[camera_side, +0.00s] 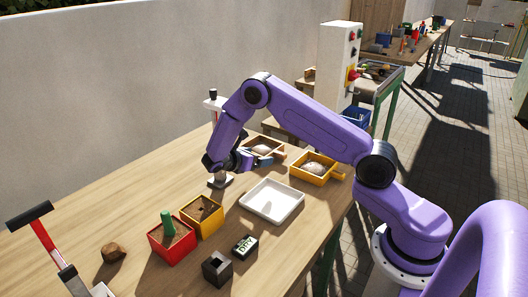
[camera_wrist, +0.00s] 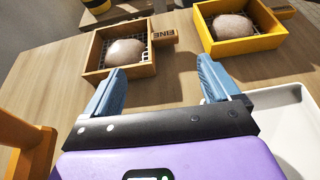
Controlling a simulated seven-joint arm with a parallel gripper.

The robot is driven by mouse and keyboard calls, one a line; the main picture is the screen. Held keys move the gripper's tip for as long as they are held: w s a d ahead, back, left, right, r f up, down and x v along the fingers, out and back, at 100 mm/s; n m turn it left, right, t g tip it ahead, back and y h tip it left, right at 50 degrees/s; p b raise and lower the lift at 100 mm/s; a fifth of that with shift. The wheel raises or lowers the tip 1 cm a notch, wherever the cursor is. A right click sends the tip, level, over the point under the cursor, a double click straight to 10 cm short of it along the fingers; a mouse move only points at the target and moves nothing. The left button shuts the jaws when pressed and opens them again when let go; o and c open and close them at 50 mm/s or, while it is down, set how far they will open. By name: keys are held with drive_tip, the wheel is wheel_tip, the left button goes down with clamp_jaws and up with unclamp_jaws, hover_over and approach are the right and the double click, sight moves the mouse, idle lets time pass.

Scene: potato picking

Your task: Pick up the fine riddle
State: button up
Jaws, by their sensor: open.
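The fine riddle (camera_wrist: 151,64) is a light wooden frame with a mesh floor and a labelled handle. It lies at the upper left of the wrist view, with a pale, rounded lump (camera_wrist: 124,52) on its mesh. In the side view the wooden riddle (camera_side: 271,143) is near the back of the bench, partly hidden by my gripper (camera_side: 262,161). My gripper (camera_wrist: 162,72) is open and empty. Its blue left finger overlaps the riddle's near edge in the wrist view. No contact can be made out.
A yellow riddle (camera_wrist: 206,38) with a similar lump is to the right; it also shows in the side view (camera_side: 299,174). A white tray (camera_side: 247,203) lies nearer.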

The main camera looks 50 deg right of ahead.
approach(278, 153)
drive_tip(key=x, duration=0.4)
drive_tip(key=shift+w+d+f, duration=0.1)
drive_tip(key=shift+d+f, duration=0.1)
drive_tip(key=shift+d, duration=0.05)
drive_tip(key=shift+s+x, duration=0.15)
drive_tip(key=shift+x, duration=1.2)
drive_tip(key=shift+s+x, duration=0.1)
drive_tip(key=shift+x, duration=1.2)
drive_tip(key=c, duration=1.1)
